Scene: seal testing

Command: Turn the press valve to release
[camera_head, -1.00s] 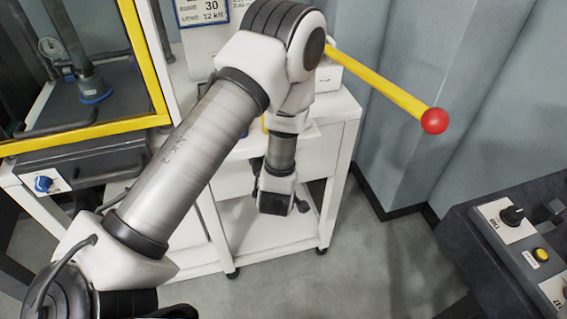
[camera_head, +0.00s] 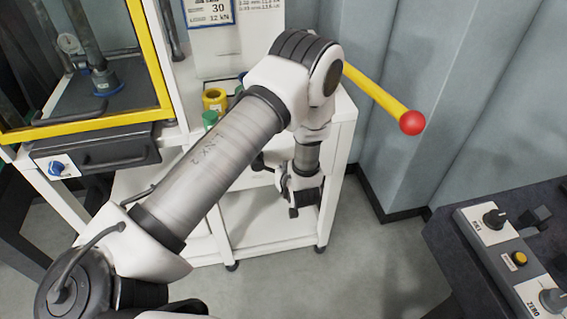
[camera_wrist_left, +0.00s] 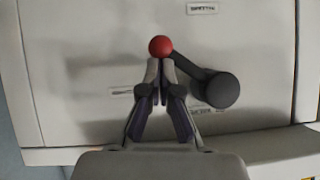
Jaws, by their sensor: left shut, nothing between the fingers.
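In the left wrist view a black lever (camera_wrist_left: 188,66) with a red ball end (camera_wrist_left: 160,46) sits on a round black hub (camera_wrist_left: 222,91) on a white panel; it looks like the press valve. The lever points up and left from the hub. My left gripper (camera_wrist_left: 160,66) is shut and empty, its tips just below the red ball and left of the hub; I cannot tell whether they touch it. In the head view my left wrist hangs before the white press stand (camera_head: 343,140), and the valve is not clear there. My right gripper is not in view.
A yellow bar with a red ball (camera_head: 411,123) sticks out right of the stand. A yellow-framed guard (camera_head: 80,128) and a blue knob (camera_head: 56,168) are at left. A dark console (camera_head: 495,245) with knobs stands at right. Floor between is clear.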

